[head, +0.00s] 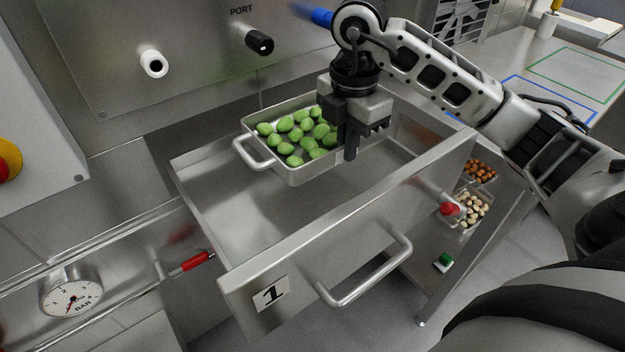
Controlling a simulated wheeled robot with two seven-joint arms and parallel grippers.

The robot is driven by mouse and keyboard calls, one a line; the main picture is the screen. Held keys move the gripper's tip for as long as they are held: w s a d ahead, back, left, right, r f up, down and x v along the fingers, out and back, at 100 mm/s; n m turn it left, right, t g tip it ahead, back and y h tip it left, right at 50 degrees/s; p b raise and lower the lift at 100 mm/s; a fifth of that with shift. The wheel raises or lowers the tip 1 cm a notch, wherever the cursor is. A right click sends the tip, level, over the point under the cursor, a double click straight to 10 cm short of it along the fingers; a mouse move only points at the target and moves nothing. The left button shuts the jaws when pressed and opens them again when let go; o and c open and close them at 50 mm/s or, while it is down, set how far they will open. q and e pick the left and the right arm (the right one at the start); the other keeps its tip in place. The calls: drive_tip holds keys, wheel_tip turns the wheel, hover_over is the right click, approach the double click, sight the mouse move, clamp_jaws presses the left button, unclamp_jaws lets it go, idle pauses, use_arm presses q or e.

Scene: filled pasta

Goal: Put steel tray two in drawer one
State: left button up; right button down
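A steel tray (297,174) filled with several green pasta pieces is at the back of the open drawer one (218,205), as seen in the head view. Its left handle (255,160) shows; its right end is hidden behind my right gripper. The tray looks about level, and I cannot tell if it rests on the drawer floor or hangs above it. The drawer front carries a label "1" (270,294). My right gripper (365,142) points down at the tray's right end; its grip on the handle is hidden. My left gripper is out of view.
The drawer's front has a bar handle (372,277). Below right, a lower shelf (425,255) holds containers of brown and pale pieces (474,208). A pressure gauge (71,293) and a red-handled valve (195,261) are at left. The drawer's left and front floor is clear.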

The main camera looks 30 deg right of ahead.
hover_over(343, 197)
wheel_tip(343, 197, down, 5)
drive_tip(key=shift+r, duration=0.2)
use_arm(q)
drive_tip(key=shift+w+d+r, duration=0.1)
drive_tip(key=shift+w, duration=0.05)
use_arm(e)
drive_tip(key=shift+w+f, duration=0.1)
drive_tip(key=shift+f, duration=2.05)
drive_tip(key=shift+f+b, duration=0.15)
drive_tip(key=shift+b, duration=0.15)
drive_tip(key=c, duration=1.6)
unclamp_jaws()
drive_tip(key=shift+c, duration=0.2)
